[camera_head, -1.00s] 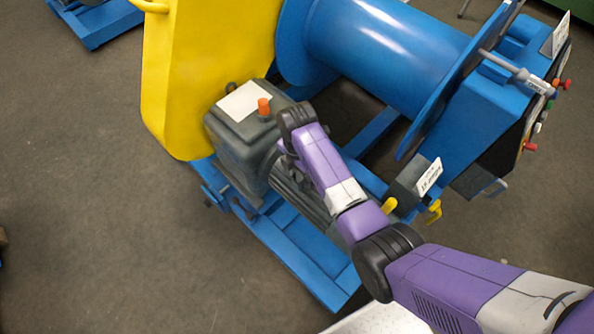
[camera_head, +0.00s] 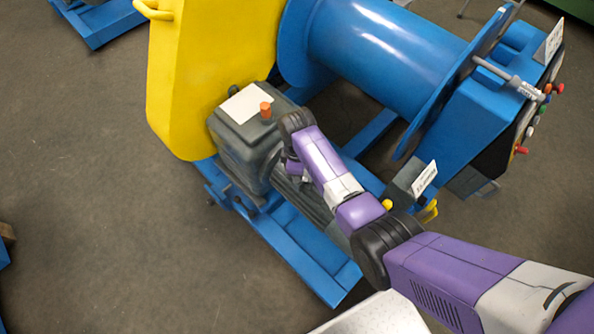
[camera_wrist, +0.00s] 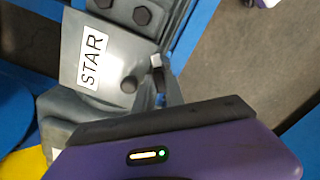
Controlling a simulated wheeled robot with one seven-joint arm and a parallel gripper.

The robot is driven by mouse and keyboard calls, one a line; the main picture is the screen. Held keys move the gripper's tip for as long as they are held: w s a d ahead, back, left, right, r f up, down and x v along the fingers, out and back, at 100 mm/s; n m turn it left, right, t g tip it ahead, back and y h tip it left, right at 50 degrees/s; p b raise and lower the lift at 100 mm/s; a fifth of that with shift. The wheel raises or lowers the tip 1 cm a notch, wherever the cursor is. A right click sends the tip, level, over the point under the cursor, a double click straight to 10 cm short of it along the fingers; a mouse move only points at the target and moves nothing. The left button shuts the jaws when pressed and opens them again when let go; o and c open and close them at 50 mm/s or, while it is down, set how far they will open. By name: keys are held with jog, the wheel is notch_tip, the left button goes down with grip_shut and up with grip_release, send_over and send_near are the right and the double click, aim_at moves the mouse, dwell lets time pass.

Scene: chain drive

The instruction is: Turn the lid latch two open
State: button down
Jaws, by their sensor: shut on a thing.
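A dark grey housing (camera_head: 243,145) with a lid on top stands against the yellow guard; an orange cap (camera_head: 265,110) and a pale label are on it. My gripper (camera_head: 288,172) is at the housing's right side, low by the lid edge. The wrist view shows the grey casing (camera_wrist: 120,62) with a STAR label and a small pale-tipped lever (camera_wrist: 157,75).
The yellow guard (camera_head: 200,75) rises behind the housing. A blue drum (camera_head: 385,50) and a control box with buttons are to the right. A yellow-knobbed lever (camera_head: 388,204) is near my forearm.

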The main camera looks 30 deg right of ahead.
jog(key=m, duration=0.3)
jog(key=shift+w+m+p, duration=0.1)
jog(key=shift+m+p, duration=0.2)
jog(key=shift+p, duration=0.05)
jog(key=shift+d+m, duration=0.15)
jog(key=shift+m, duration=1.65)
jog(key=shift+p, duration=0.3)
jog(key=c, duration=1.4)
grip_release()
jog(key=shift+r+p, duration=0.5)
jog(key=shift+r, duration=3.4)
